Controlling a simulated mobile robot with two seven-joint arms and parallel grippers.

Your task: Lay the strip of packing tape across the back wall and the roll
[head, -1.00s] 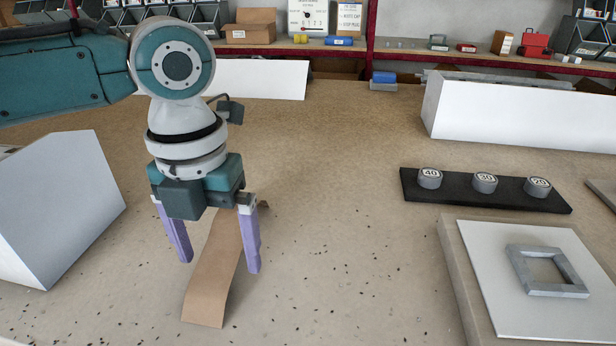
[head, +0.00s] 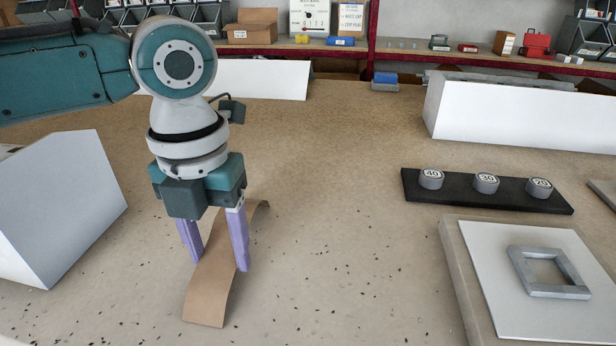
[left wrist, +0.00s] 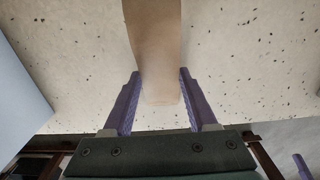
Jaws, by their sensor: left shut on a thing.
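The strip of packing tape (head: 213,287) is a brown, slightly curved band on the bench at the left of the head view. It also shows in the left wrist view (left wrist: 154,35), running away from between the fingers. My left gripper (head: 217,262) points down with its purple fingers shut on the strip's two long edges. A long white housing (head: 520,122) stands at the back right, with grey parts along its top; I cannot tell whether the roll is among them. A purple finger piece (left wrist: 300,166), apparently of my right gripper, shows at the lower right of the left wrist view.
A white angled box (head: 60,205) stands at the left. A black strip with numbered grey knobs (head: 486,190) and a white plate (head: 500,275) with a grey square frame (head: 549,271) are at the right. The middle of the bench is clear.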

